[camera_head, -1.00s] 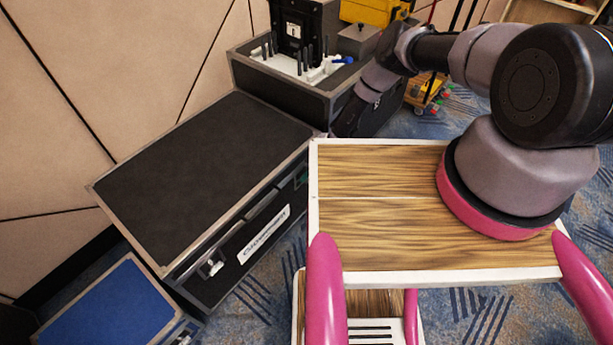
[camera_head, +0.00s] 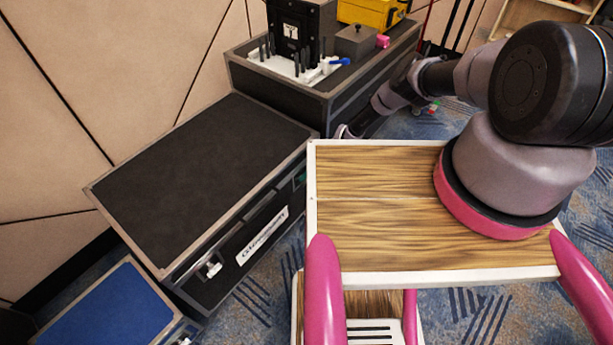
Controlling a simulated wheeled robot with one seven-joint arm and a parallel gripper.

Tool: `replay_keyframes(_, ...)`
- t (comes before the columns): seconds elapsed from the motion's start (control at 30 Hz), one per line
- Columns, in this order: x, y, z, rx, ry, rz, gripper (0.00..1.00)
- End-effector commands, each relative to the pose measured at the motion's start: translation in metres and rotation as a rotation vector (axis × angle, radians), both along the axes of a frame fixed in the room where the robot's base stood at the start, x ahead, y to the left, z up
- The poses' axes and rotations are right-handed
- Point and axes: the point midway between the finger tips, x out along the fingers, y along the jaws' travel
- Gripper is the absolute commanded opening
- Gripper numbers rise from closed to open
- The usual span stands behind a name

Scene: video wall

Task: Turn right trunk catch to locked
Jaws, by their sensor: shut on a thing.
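The trunk is a black case (camera_head: 200,170) with grey metal edges, its lid shut, left of centre. Its right catch (camera_head: 300,180) shows as a small green-tinted patch at the right end of the front face, close to my wooden top's edge. Whether it is turned is too small to tell. The left catch (camera_head: 212,268) is silver, near the front's left end. My gripper (camera_head: 346,131) is beyond the wooden top, by the trunk's right corner. It is shut on the right catch, but its fingertips and their contact are mostly hidden.
A second dark case (camera_head: 330,92) with a white tray and black device stands behind, near my forearm. A blue-topped case (camera_head: 110,305) is at the lower left. Tan wall panels (camera_head: 60,120) close off the left. Patterned carpet (camera_head: 255,290) is free in front of the trunk.

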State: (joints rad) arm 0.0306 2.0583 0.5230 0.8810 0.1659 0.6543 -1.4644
Motion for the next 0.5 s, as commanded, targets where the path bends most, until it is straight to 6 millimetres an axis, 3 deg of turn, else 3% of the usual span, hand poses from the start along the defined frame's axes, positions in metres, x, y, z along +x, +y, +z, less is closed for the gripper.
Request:
replay_keyframes(0.47, 0.0014, -0.0002, 0.0, 0.008, 0.01, -0.001, 0.0)
replay_keyframes(0.5, 0.0014, -0.0002, 0.0, 0.008, 0.01, -0.001, 0.35)
